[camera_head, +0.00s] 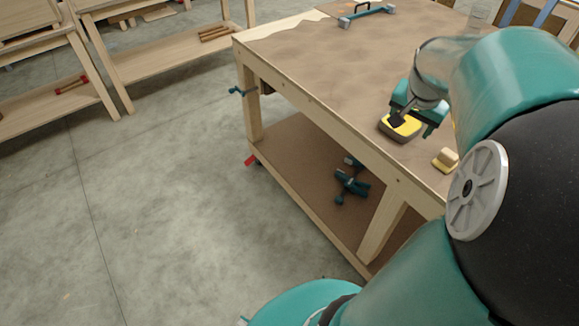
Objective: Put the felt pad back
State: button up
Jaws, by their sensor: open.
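My gripper (412,123) is at the right side of the workbench (325,65), pointing down with its jaws open. Directly below it is a rounded yellow object with a dark side (401,128), lying on the bench top near the front edge. One dark finger overlaps its yellow top; I cannot tell whether they touch. A smaller yellow and pale beige block (446,159) lies nearer on the bench, to the right, close to my arm. I cannot tell for sure which of the two is the felt pad. My arm hides the bench's right part.
A clamp (243,91) sticks out from the left edge. A dark teal tool (350,184) lies on the lower shelf. The floor at left is open; wooden benches (150,55) stand behind.

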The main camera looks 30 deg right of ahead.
jog(key=w+a+r+n+t+y, duration=0.15)
jog(key=a+n, duration=0.25)
jog(key=a, duration=0.6)
jog(key=w+a+r+n+t+y, duration=0.1)
jog(key=w+a+r+n, duration=0.15)
jog(key=a, duration=0.85)
jog(key=s+a+n, duration=0.3)
jog(key=a, duration=0.3)
jog(key=s+a+n, duration=0.2)
jog(key=a+n, duration=0.1)
jog(key=a, duration=0.4)
jog(key=shift+s+a+f+y, duration=0.15)
jog(key=shift+s+f+y, duration=0.25)
jog(key=shift+y, duration=0.05)
jog(key=shift+t, duration=0.25)
jog(key=c, duration=0.7)
jog(key=shift+d, duration=0.2)
